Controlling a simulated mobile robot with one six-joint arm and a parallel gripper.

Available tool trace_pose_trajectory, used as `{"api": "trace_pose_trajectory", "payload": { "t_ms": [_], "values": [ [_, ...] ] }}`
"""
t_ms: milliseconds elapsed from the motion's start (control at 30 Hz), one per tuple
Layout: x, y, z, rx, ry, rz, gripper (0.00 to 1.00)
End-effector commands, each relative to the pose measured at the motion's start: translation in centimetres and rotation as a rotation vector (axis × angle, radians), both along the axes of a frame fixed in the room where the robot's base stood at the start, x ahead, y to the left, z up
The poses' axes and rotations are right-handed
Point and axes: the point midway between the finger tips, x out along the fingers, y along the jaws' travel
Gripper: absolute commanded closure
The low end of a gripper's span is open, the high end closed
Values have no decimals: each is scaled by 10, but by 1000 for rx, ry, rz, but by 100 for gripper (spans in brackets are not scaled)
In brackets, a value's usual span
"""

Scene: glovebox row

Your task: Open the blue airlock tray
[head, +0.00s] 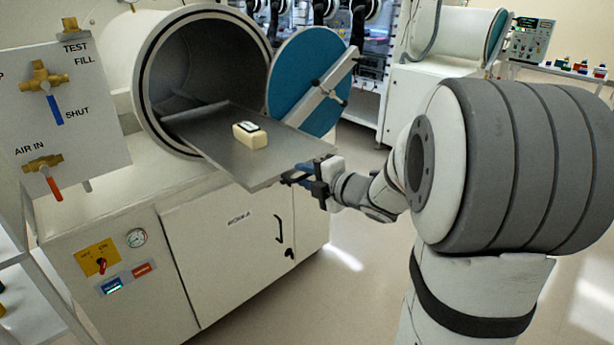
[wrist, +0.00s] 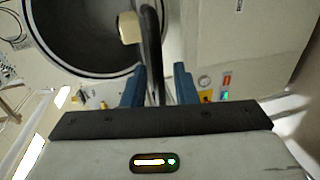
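The grey metal airlock tray (head: 255,177) sticks well out of the round chamber (head: 207,75). The round blue door (head: 308,75) stands swung open to the right. A cream block with a dark top (head: 251,134) rests on the tray and also shows in the wrist view (wrist: 129,28). My gripper (head: 299,174) is at the tray's outer right corner. In the wrist view my gripper's blue fingers (wrist: 160,88) stand apart on either side of the tray (wrist: 152,50), seen edge-on, with a gap showing at the right finger. Any tray handle is hidden.
A valve panel (head: 60,100) stands at the left. A cabinet (head: 230,250) with a gauge and switches is below the chamber. Another white glovebox unit (head: 430,105) stands behind. The floor (head: 350,290) in front of the cabinet is clear.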

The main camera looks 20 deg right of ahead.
Motion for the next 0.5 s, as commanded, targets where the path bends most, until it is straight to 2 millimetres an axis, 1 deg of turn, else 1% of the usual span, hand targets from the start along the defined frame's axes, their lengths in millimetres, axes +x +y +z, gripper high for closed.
{"api": "trace_pose_trajectory", "payload": {
  "t_ms": [67,167,400,500],
  "values": [
    [-3,-2,1,0,-1,-1,74],
    [-12,-8,4,0,-1,-4,74],
    [-49,-26,12,-1,0,-5,74],
    [-59,-31,15,0,-1,-4,74]
  ]
}}
